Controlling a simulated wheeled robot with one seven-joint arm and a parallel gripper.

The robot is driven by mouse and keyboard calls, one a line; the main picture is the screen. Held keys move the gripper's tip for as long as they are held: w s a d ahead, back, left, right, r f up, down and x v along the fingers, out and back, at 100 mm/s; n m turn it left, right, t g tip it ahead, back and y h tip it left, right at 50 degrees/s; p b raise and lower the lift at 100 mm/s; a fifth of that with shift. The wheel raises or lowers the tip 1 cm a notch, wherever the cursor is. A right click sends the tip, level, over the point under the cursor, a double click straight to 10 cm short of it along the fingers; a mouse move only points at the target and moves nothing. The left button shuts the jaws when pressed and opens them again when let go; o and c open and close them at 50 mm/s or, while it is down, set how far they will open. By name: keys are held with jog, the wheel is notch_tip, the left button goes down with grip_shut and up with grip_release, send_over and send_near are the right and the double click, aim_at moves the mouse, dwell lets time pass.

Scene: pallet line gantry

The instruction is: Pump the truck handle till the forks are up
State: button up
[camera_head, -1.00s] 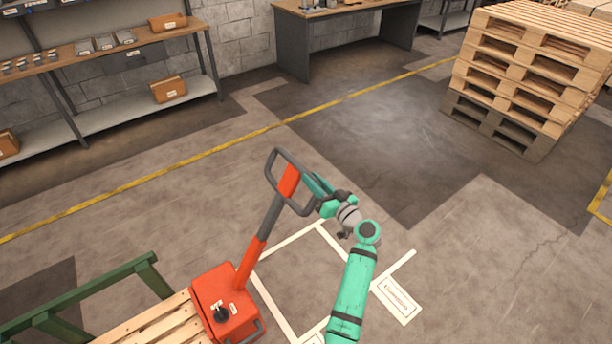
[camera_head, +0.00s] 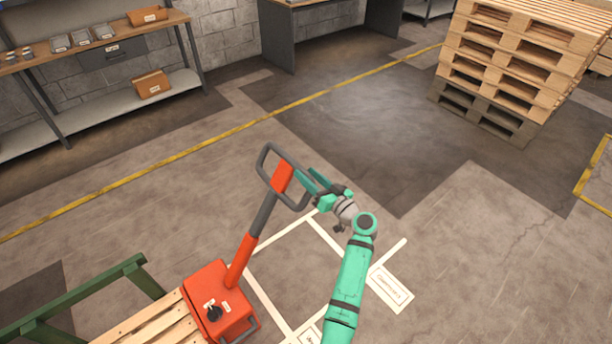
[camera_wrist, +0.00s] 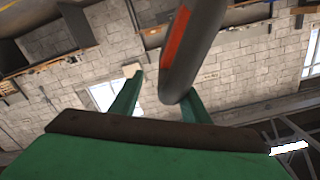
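The truck's handle has an orange and dark shaft (camera_head: 243,255) topped by a dark grey loop (camera_head: 264,158). It rises from the orange pump body (camera_head: 204,286) and leans right. My gripper (camera_head: 308,181) is at the right side of the loop. In the wrist view, my gripper (camera_wrist: 158,98) has its fingers spread, with a dark bar with an orange stripe (camera_wrist: 188,55) in front of the right finger. A gap shows between the bar and the left finger. The forks are not visible; a wooden pallet (camera_head: 150,328) covers that area.
A green rail (camera_head: 75,297) runs beside the pallet. White floor markings (camera_head: 268,302) and a label plate (camera_head: 391,288) lie near my arm. A pallet stack (camera_head: 510,65) stands at back right, shelving (camera_head: 120,108) at back left. The middle floor is clear.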

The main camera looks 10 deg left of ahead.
jog(key=shift+s, duration=0.1)
jog(key=v, duration=1)
jog(key=shift+s+d, duration=0.25)
jog(key=shift+d, duration=0.1)
